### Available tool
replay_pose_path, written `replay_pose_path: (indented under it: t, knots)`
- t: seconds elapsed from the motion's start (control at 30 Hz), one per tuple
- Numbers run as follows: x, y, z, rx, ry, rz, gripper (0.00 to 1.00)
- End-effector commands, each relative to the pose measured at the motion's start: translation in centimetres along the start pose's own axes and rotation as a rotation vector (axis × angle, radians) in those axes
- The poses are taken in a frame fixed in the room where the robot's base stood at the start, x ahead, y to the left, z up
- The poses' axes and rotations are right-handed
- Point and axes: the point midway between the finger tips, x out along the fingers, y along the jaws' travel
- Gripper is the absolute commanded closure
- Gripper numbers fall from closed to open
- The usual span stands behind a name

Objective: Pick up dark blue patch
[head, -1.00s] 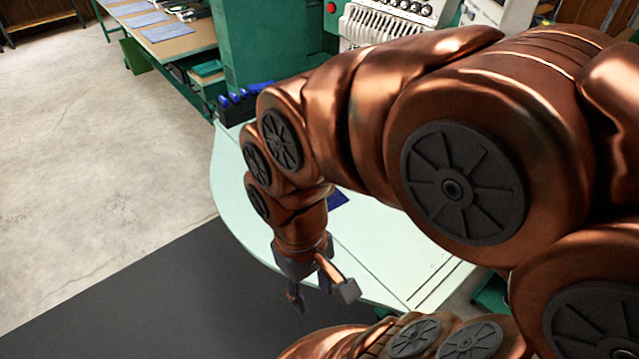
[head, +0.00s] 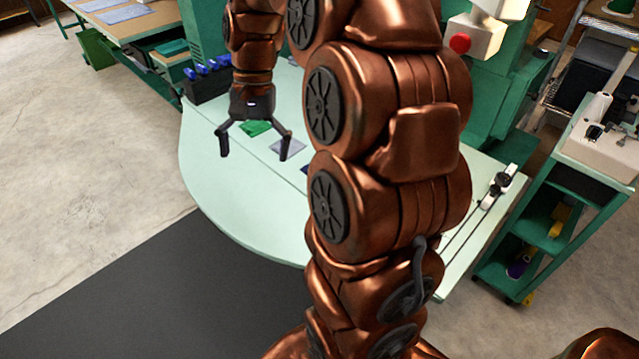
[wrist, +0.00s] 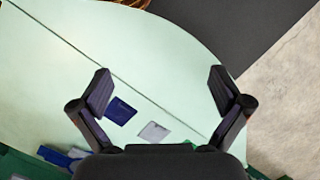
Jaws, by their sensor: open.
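The dark blue patch (wrist: 120,110) lies flat on the pale green table (wrist: 70,65), close to the inner side of the left finger in the wrist view. In the head view only a sliver of the dark blue patch (head: 305,169) shows beside my arm, which hides the rest. My gripper (head: 254,154) is open and empty above the table, with its fingers pointing down. In the wrist view my gripper (wrist: 158,75) has its fingers spread wide, with bare table between the tips.
A grey patch (head: 288,146) and a green patch (head: 255,128) lie near the dark blue one. A dark rack with blue-topped items (head: 207,82) stands at the table's back left. A green cart (head: 545,215) stands at the right. The table's front left is clear.

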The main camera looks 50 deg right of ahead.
Motion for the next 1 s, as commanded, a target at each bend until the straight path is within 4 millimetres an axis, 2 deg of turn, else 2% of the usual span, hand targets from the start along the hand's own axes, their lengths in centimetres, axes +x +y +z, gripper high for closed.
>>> replay_pose_path:
  t: [0.03, 0.17, 0.3, 0.5, 0.6, 0.73, 1.0]
  knots:
    - [1.3, 0.5, -2.3, 0.059, -0.010, -0.016, 0.00]
    - [2.0, 2.1, -7.2, 0.214, -0.022, -0.059, 0.00]
    - [3.2, 4.7, -12.4, 0.386, -0.041, -0.103, 0.00]
    - [4.8, 9.3, -18.4, 0.611, -0.062, -0.155, 0.00]
    - [5.5, 11.3, -20.3, 0.692, -0.074, -0.170, 0.00]
    - [6.0, 12.9, -21.6, 0.756, -0.081, -0.182, 0.00]
    - [6.9, 13.2, -22.0, 0.780, -0.084, -0.186, 0.00]
